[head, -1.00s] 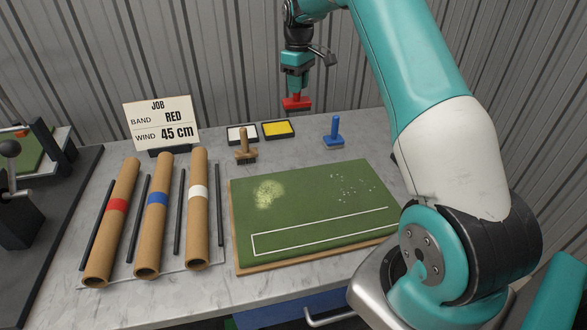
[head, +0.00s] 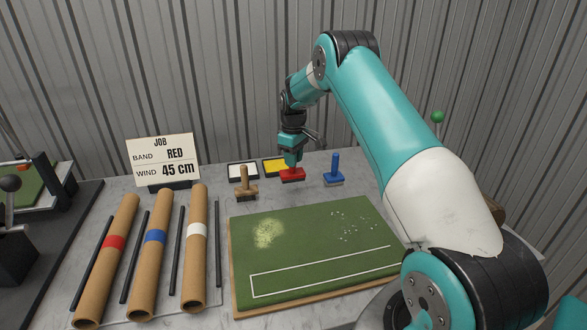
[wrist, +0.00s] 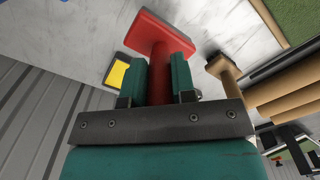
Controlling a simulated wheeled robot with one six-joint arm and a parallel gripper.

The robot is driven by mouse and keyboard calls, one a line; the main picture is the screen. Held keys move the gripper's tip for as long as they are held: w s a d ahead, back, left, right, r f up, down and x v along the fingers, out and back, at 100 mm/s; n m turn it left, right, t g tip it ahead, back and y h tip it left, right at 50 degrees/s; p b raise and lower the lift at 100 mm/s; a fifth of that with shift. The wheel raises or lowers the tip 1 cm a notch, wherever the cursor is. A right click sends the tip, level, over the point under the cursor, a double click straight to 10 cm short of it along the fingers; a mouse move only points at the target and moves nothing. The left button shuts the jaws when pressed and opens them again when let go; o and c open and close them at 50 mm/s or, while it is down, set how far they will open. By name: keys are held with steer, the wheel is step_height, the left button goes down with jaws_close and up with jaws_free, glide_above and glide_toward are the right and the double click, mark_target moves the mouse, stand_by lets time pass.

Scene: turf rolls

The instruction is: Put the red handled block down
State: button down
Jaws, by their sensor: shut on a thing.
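The red handled block (head: 292,175) is in my gripper (head: 291,161), low over the back of the marble-topped table. In the wrist view my gripper (wrist: 165,82) is shut on the upright handle of the red block (wrist: 158,38), with one teal finger on each side. The block sits between the wooden handled brush and the blue handled block (head: 334,171). I cannot tell whether its base touches the table.
A wooden brush (head: 245,184), a white pad (head: 242,171) and a yellow pad (head: 274,166) are close by. A green turf mat (head: 310,235) lies in front. Banded cardboard tubes (head: 148,255) and a job sign (head: 163,160) are at left.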

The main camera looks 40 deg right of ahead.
mark_target(294, 172)
steer(key=shift+f+p, duration=0.45)
steer(key=shift+f, duration=1.8)
steer(key=shift+f, duration=0.1)
steer(key=c, duration=0.9)
jaws_free()
steer(key=shift+c, duration=0.2)
